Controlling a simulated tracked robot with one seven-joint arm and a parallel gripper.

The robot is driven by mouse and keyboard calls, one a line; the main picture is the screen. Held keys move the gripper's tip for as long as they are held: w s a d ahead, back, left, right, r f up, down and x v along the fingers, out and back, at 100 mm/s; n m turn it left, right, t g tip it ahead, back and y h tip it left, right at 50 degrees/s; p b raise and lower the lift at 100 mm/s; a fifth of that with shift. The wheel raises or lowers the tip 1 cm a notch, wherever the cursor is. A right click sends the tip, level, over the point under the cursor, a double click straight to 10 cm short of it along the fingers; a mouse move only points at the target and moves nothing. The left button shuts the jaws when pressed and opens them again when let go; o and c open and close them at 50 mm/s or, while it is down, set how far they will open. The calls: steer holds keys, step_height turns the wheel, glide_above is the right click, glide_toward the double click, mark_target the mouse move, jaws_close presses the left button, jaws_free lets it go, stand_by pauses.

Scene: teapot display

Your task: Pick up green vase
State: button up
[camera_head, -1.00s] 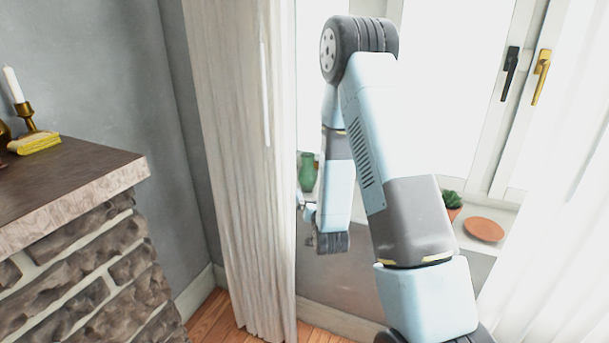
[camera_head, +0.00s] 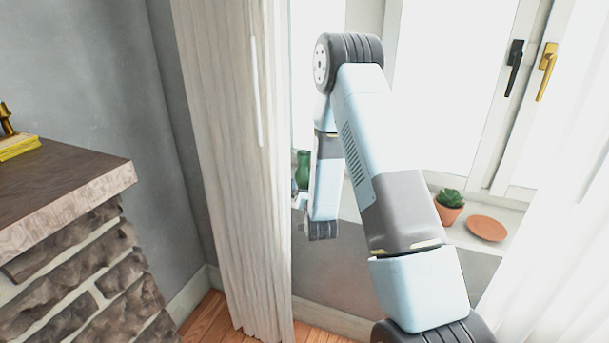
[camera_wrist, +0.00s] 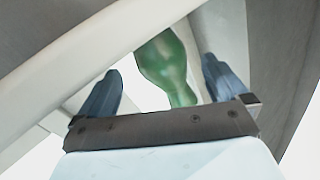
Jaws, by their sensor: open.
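The green vase (camera_head: 304,168) stands on the white window sill, just right of the curtain and partly hidden by my arm in the head view. In the wrist view the green vase (camera_wrist: 168,68) shows between my two blue-grey fingers, beyond the dark gripper base, and looks tilted in that picture. My gripper (camera_wrist: 165,85) is open with a finger on either side of the vase; I cannot tell whether either touches it. In the head view my gripper (camera_head: 299,192) is mostly hidden behind my forearm, close to the vase.
A pale curtain (camera_head: 235,170) hangs close left of my gripper. A potted succulent (camera_head: 449,207) and a terracotta saucer (camera_head: 487,228) sit on the sill to the right. A stone fireplace with a brown mantel (camera_head: 75,180) holding a yellow book (camera_head: 18,147) stands at the left.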

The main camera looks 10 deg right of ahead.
mark_target(305, 177)
steer(key=shift+w+d+r, duration=0.1)
steer(key=shift+w, duration=0.9)
steer(key=shift+w+d+r, duration=0.1)
steer(key=shift+w+d, duration=0.05)
steer(key=shift+w, duration=0.9)
steer(key=shift+w+d+r, duration=0.1)
steer(key=shift+w, duration=0.9)
steer(key=c, duration=1.2)
